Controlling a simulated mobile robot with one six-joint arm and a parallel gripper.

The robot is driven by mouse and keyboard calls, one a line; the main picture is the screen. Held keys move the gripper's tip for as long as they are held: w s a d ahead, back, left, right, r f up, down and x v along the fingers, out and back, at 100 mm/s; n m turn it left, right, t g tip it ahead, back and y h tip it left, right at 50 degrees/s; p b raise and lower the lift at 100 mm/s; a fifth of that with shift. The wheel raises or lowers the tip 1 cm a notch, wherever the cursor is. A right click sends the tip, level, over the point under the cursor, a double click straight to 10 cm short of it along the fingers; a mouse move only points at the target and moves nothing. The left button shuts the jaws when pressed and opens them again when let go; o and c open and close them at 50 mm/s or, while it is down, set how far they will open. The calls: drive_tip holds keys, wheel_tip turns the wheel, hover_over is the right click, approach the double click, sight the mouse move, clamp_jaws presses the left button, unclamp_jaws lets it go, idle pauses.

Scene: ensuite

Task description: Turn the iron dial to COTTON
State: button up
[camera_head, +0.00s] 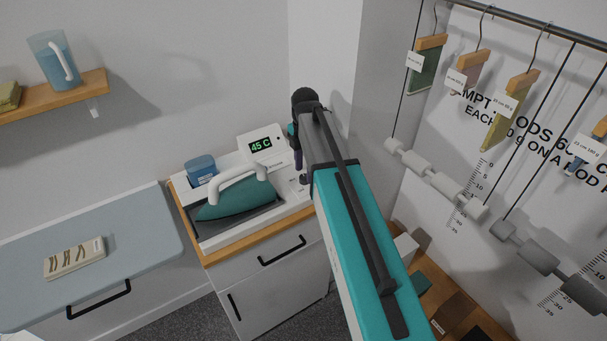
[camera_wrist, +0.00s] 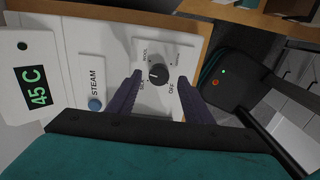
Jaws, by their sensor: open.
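The iron dial (camera_wrist: 158,74) is a small black round knob on a white panel in the wrist view. Labels circle it; WOOL, SILK and OFF can be made out, and another is too blurred to read. A light mark shows on the knob, but its exact setting is hard to tell. My gripper (camera_wrist: 160,78) is open, with one purple finger on each side of the dial; contact cannot be told. In the head view my gripper (camera_head: 299,158) is at the station's right end, and my arm hides the dial. The teal iron (camera_head: 237,204) rests in its tray.
A display (camera_head: 261,146) reads 45 C. A blue STEAM button (camera_wrist: 96,104) is left of the dial. A blue container (camera_head: 201,172) stands behind the iron. The ironing board (camera_head: 130,235) is at left; hanging rods and weights (camera_head: 435,178) are at right.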

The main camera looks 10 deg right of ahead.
sight(304, 178)
wheel_tip(304, 178, up, 12)
drive_tip(key=b, duration=0.3)
drive_tip(key=shift+s+a, duration=0.15)
idle(0.4)
drive_tip(key=shift+f, duration=0.1)
